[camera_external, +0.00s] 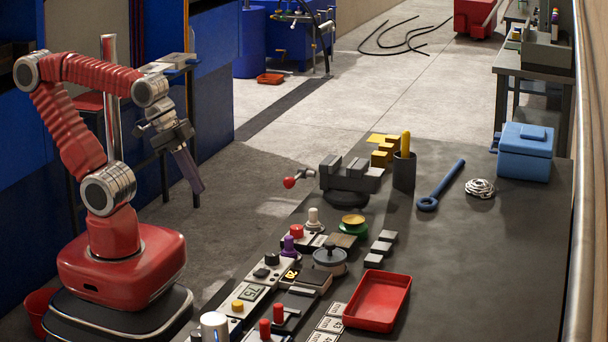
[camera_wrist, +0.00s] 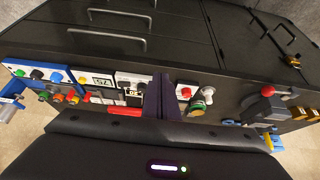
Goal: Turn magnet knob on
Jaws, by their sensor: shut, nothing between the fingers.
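Several knobs and buttons stand on the control strip along the bench edge in the external view; no readable label shows which is the magnet knob. They include a black knob (camera_external: 272,259), a purple knob (camera_external: 288,245), a red knob (camera_external: 297,231), a white-topped knob (camera_external: 313,216) and a yellow button (camera_external: 238,305). My gripper (camera_external: 197,188) is shut and empty, pointing down in the air left of the bench, apart from all controls. In the wrist view its purple fingers (camera_wrist: 173,84) cover part of the strip, beside a red knob (camera_wrist: 186,92).
On the bench are a vise (camera_external: 350,176) with a red-ended handle, a red tray (camera_external: 377,301), a blue wrench (camera_external: 441,186), a dark cup (camera_external: 404,170) and a blue box (camera_external: 525,155). The floor between my arm and the bench is clear.

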